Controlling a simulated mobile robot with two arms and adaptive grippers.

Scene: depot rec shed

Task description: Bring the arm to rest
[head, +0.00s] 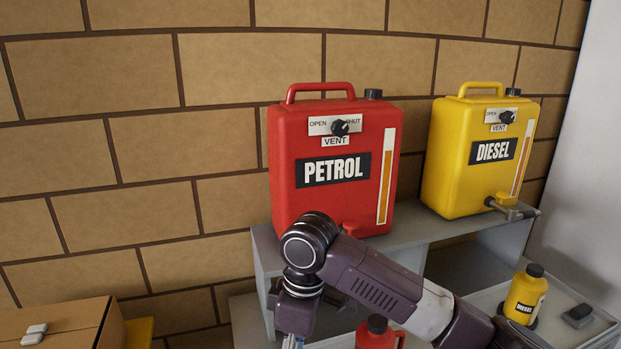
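My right arm comes in from the lower right and crosses in front of the shelf. Its wrist bends down in front of the red petrol can (285,190). My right gripper (292,342) is only just visible at the bottom edge; its fingers are cut off, so I cannot tell whether it is open or shut. My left gripper is out of view. The petrol can stands upright on the grey shelf (408,238), its lower front partly hidden by my arm. Its vent knob (340,128) sits between the OPEN and SHUT marks.
A yellow diesel can (450,155) with a tap (508,207) stands on the shelf at right. Below are a small red bottle (376,338) close to my arm, a small yellow diesel bottle (525,295) and a dark block (577,315). A cardboard box (60,325) is lower left.

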